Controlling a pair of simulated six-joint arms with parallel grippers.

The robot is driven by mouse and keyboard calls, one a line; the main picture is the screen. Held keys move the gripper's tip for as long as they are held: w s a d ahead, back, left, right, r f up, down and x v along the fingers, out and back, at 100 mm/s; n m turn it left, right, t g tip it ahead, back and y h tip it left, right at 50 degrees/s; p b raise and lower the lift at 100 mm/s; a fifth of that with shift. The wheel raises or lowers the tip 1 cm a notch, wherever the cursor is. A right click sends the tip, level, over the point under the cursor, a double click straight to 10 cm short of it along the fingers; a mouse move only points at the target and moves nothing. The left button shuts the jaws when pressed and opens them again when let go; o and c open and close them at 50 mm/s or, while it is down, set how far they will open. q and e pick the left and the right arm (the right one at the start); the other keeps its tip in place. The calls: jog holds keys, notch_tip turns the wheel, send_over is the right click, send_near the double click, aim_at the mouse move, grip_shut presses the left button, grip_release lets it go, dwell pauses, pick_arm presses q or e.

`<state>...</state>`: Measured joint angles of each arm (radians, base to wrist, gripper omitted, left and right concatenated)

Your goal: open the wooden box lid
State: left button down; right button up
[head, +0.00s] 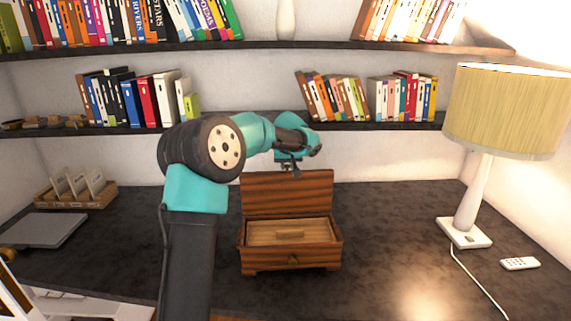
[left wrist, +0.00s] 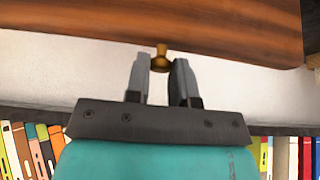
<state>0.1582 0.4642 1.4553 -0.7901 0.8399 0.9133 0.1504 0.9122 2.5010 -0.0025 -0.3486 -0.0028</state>
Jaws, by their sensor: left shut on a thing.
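The wooden box (head: 291,257) stands on the dark desk, and its lid (head: 287,192) is raised, standing roughly upright at the back. The inside shows, with a lighter wooden piece in it. My left arm reaches over from the left, and my left gripper (head: 289,167) is at the lid's top edge, partly hidden by the wrist. In the left wrist view the fingers (left wrist: 162,72) are shut on a small brass knob (left wrist: 161,57) on the edge of the lid (left wrist: 150,25). My right gripper is not in view.
A laptop (head: 45,230) and a wooden card holder (head: 92,198) are on the left.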

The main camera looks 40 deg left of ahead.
pick_arm(q)
jog(key=c, duration=1)
grip_release()
jog(key=shift+w+d, duration=0.1)
jog(key=v, duration=1.7)
jog(key=shift+d, duration=0.1)
